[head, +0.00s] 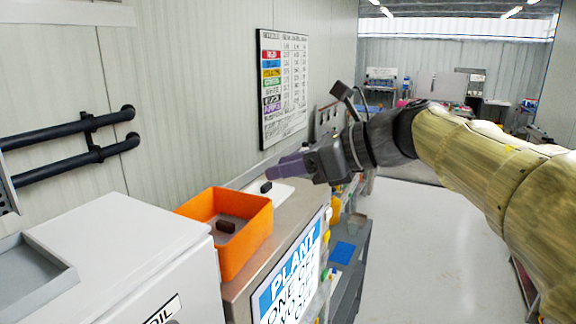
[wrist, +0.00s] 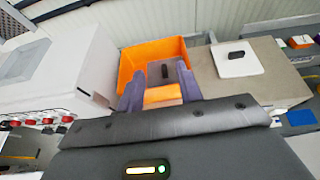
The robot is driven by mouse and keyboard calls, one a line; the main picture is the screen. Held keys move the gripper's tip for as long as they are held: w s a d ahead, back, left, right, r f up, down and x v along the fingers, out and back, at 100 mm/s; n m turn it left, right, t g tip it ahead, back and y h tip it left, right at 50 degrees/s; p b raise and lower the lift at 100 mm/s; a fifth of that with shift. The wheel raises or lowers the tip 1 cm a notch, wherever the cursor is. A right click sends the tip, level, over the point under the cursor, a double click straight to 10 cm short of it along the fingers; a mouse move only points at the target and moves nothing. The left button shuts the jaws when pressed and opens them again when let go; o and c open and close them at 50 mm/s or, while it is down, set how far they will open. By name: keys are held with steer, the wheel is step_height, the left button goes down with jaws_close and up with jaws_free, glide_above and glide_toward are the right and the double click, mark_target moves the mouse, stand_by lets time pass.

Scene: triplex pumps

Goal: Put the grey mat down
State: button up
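A grey mat (wrist: 155,77) with a dark raised block (wrist: 165,71) lies inside the orange bin (wrist: 128,62). In the head view the grey mat (head: 238,221) shows on the floor of the orange bin (head: 250,246), with the dark block (head: 226,227) on it. My gripper (wrist: 160,90) has two purple fingers set apart, with the bin's orange front wall showing between them, and nothing is held. In the head view my gripper (head: 278,168) is up above the counter, behind and right of the bin, apart from the mat. The fingers hide part of the mat in the wrist view.
A white mat (wrist: 237,62) with a dark block lies on the counter (wrist: 275,75) right of the bin. A white cabinet (head: 120,250) stands left, with a grey tray (head: 35,275) on top. Black pipes (head: 75,160) run along the left wall. Floor (head: 410,240) is open at right.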

steer(key=shift+w, duration=0.1)
steer(key=w+d+f+m+t+h, duration=0.1)
steer(key=w+d+f+m+t, duration=0.3)
steer(key=m, duration=0.5)
steer(key=w+d+f+m+t+h, duration=0.1)
steer(key=w+m+t, duration=0.35)
steer(key=m, duration=0.45)
steer(key=w+d+f+m+h, duration=0.2)
steer(key=d+f+m+h, duration=0.55)
steer(key=f+m, duration=0.45)
steer(key=s+d+f+m+g+h, duration=0.2)
steer(key=s+d+f+m, duration=0.15)
steer(key=f+m, duration=0.25)
steer(key=s+d+f+m+g+h, duration=0.1)
steer(key=s+d+f+m+g, duration=0.2)
steer(key=f+m, duration=0.35)
steer(key=s+f+m+g, duration=0.5)
steer(key=s+f+m, duration=0.2)
steer(key=s, duration=0.8)
step_height(320, 180, down, 3)
steer(key=shift+r+m, duration=0.15)
steer(key=shift+m, duration=0.2)
steer(key=shift+a, duration=0.1)
